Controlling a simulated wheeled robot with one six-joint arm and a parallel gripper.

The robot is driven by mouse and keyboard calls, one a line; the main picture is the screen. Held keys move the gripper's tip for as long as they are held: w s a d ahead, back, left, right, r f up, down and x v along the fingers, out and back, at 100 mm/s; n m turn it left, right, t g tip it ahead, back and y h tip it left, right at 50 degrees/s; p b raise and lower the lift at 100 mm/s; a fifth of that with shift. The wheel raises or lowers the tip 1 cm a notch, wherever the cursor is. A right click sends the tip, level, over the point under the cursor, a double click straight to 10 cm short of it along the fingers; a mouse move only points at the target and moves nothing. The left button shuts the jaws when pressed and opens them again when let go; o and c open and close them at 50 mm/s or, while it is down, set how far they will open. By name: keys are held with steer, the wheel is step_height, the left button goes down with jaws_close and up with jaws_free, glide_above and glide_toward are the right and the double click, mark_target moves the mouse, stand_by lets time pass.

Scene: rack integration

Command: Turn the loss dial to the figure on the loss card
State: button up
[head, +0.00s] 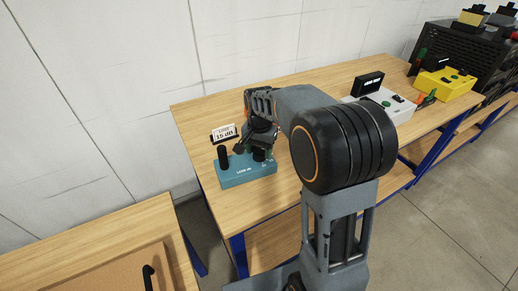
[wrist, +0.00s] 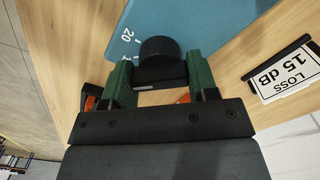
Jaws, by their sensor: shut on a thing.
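The loss card (head: 224,133) is a white card reading "LOSS 15 dB" in a dark holder on the wooden bench, behind the teal loss box (head: 240,181). The card also shows tilted at the right of the wrist view (wrist: 287,72). The black loss dial (wrist: 159,50) stands on the teal box, with a printed "20" beside it; the other marks are mostly hidden. My gripper (wrist: 159,70) is shut on the dial, a green finger on each side. The dial's pointer and its setting cannot be read. In the head view my arm partly covers the box's right end.
A black upright post (head: 222,156) stands at the box's left end. A white box (head: 385,104), a black display (head: 368,84) and a yellow box (head: 444,84) stand farther right. Bare bench (head: 196,112) lies behind the card.

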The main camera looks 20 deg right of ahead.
mark_target(260, 148)
stand_by(0.4)
steer(key=o, duration=0.9)
steer(key=shift+r, duration=0.1)
step_height(260, 148, up, 14)
steer(key=shift+f+p, duration=0.2)
steer(key=shift+p, duration=0.15)
